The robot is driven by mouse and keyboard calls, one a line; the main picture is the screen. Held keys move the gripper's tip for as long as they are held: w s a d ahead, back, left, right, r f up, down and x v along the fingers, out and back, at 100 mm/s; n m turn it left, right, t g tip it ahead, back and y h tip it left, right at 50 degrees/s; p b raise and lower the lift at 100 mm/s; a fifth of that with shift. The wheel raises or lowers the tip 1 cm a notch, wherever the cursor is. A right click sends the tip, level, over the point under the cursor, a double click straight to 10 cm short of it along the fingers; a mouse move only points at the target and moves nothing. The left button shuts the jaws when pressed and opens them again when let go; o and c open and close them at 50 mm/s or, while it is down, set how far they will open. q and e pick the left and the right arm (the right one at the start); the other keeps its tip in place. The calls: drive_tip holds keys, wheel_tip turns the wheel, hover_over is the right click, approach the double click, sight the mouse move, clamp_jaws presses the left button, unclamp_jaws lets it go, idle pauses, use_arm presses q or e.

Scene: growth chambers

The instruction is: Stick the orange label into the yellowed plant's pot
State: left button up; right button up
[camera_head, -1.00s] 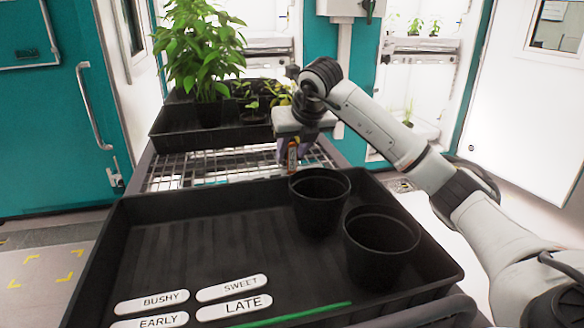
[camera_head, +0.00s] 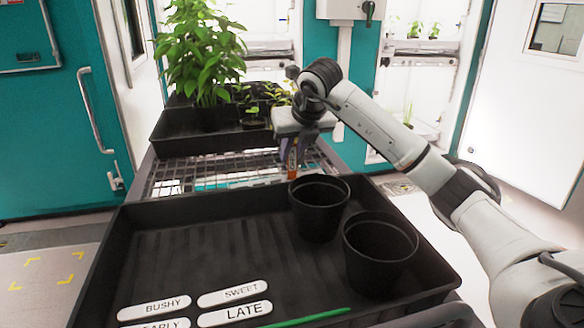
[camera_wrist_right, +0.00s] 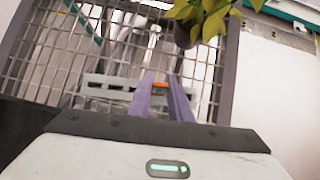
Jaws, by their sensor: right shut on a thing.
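My right gripper (camera_head: 292,160) is shut on the orange label (camera_head: 292,169), which hangs below the fingers just behind the rear empty pot. The label's orange end also shows between the fingers in the right wrist view (camera_wrist_right: 160,86). The yellowed plant (camera_head: 279,95) stands in the far black tray, behind my gripper and partly hidden by it. Its yellow-green leaves show at the top of the right wrist view (camera_wrist_right: 207,14), with part of its dark pot (camera_wrist_right: 184,36) below them, apart from the fingers. My left gripper is in neither view.
The near black tray (camera_head: 180,235) holds two empty pots, (camera_head: 319,210) and (camera_head: 380,255), several white name labels and a green stick (camera_head: 312,317). A wire-mesh shelf (camera_head: 215,170) lies between the trays. A tall bushy plant (camera_head: 203,50) stands in the far tray (camera_head: 195,140).

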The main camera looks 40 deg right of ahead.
drive_tip(key=shift+r+p, duration=1.1)
drive_tip(key=shift+r, duration=0.35)
drive_tip(key=shift+r+p, duration=0.3)
drive_tip(key=shift+r, duration=0.5)
